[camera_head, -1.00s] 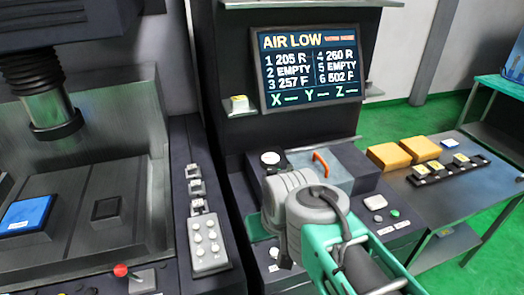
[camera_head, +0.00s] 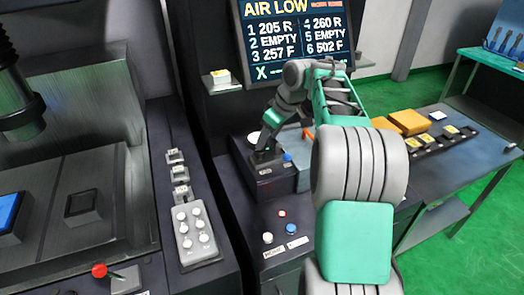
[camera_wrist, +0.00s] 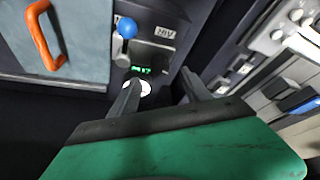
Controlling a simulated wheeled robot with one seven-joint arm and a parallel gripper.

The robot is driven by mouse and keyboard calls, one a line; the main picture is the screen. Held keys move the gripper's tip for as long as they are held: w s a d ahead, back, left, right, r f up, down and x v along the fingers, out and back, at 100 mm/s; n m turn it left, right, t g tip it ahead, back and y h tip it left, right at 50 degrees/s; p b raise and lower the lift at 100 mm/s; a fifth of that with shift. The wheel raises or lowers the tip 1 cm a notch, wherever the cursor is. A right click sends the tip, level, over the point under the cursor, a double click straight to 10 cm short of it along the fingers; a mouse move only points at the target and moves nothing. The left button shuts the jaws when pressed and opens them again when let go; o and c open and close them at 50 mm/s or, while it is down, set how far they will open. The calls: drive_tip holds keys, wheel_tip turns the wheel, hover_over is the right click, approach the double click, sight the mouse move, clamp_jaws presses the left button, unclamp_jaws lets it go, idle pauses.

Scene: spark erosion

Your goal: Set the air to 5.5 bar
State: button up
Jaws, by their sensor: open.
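The air unit is a dark box with an "AIR" label (camera_wrist: 165,32), a blue ball-shaped knob (camera_wrist: 127,28) and a small green digital readout (camera_wrist: 141,70) whose digits I cannot read surely. A white round face (camera_wrist: 145,87) lies below the readout, partly hidden by my left finger. In the head view the blue knob (camera_head: 287,156) and white round top (camera_head: 254,137) show beside my gripper (camera_head: 265,156). In the wrist view my gripper (camera_wrist: 160,77) is open and empty, its fingers over the box near the white face; contact cannot be told. The screen (camera_head: 297,38) reads "AIR LOW".
An orange handle (camera_wrist: 45,35) on a grey-blue panel is close to the unit. Buttons (camera_head: 268,238) sit on the console in front. A button pad (camera_head: 197,234) stands to the left. Yellow blocks (camera_head: 408,122) lie on the side table to the right.

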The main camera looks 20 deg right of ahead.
sight(260, 154)
drive_tip(key=x, duration=0.6)
drive_tip(key=shift+a+f, duration=0.15)
drive_tip(key=shift+f, duration=0.1)
drive_tip(key=shift+c, duration=0.3)
clamp_jaws()
